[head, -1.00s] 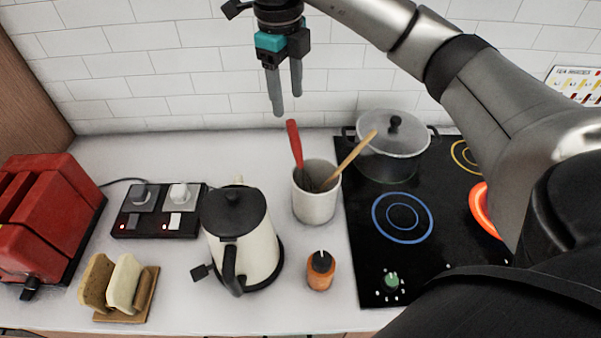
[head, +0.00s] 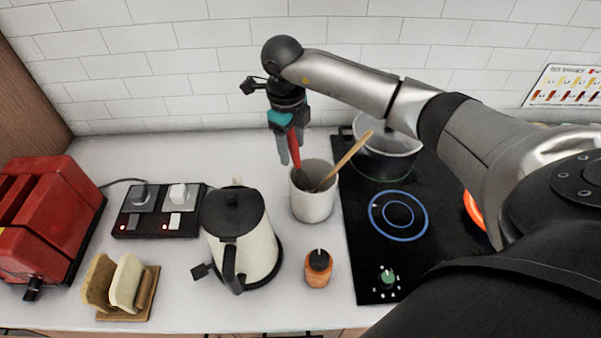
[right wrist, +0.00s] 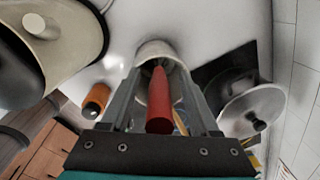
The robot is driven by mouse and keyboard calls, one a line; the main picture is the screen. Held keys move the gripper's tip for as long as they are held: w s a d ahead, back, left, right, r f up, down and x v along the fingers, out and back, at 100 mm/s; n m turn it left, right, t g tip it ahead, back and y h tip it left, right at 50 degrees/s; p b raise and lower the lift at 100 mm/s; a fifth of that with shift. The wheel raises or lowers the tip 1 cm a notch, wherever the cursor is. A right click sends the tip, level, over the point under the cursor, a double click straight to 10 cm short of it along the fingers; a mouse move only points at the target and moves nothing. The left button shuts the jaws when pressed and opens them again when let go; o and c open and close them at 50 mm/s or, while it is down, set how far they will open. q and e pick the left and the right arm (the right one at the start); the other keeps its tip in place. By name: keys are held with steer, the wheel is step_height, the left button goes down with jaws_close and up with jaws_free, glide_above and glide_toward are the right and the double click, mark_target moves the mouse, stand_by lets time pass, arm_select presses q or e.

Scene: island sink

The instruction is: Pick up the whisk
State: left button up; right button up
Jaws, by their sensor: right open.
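The whisk (head: 296,150) stands in a white crock (head: 313,202), its red handle up and leaning left; its lower end is hidden inside the crock. My right gripper (head: 290,160) is at the handle, pointing down, above the crock's back left side. In the right wrist view the open fingers (right wrist: 160,78) lie on either side of the red handle (right wrist: 160,102), with gaps visible, so they are not shut on it. My left gripper is not in view.
A wooden utensil (head: 348,158) leans right in the same crock. A kettle (head: 240,240) stands to the left and an orange jar (head: 318,268) in front. A lidded pot (head: 385,160) sits on the black hob (head: 365,260) to the right. The tiled wall is behind.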

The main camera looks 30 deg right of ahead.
steer(key=shift+f, duration=0.45)
jaws_close()
stand_by(0.3)
